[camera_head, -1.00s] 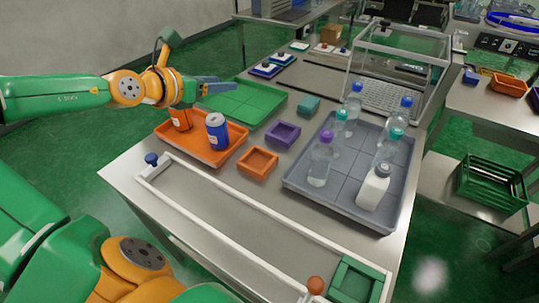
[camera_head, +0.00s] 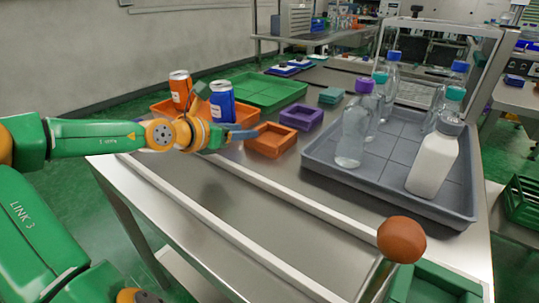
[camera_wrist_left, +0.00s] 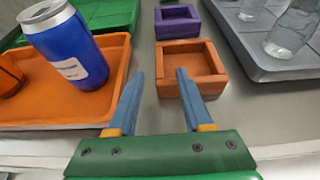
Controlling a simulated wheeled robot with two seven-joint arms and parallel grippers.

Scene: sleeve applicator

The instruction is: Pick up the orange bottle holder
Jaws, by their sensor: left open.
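The orange bottle holder (camera_head: 271,140) is a small open square frame on the metal table, between the orange tray and the grey tray. It also shows in the left wrist view (camera_wrist_left: 190,90), straight ahead of the fingers. My left gripper (camera_head: 243,133) is open and empty, just left of the holder in the head view. In the left wrist view the two blue fingers (camera_wrist_left: 158,82) point at the holder's near side, with the near wall between or just beyond the tips. I cannot tell whether they touch it. My right gripper is not in view.
A purple holder (camera_head: 301,117) sits just behind the orange one. The orange tray (camera_head: 163,108) with a blue can (camera_head: 222,102) and an orange can (camera_head: 180,90) is at left. The grey tray (camera_head: 318,157) with several bottles is at right. A white rail (camera_head: 285,204) runs in front.

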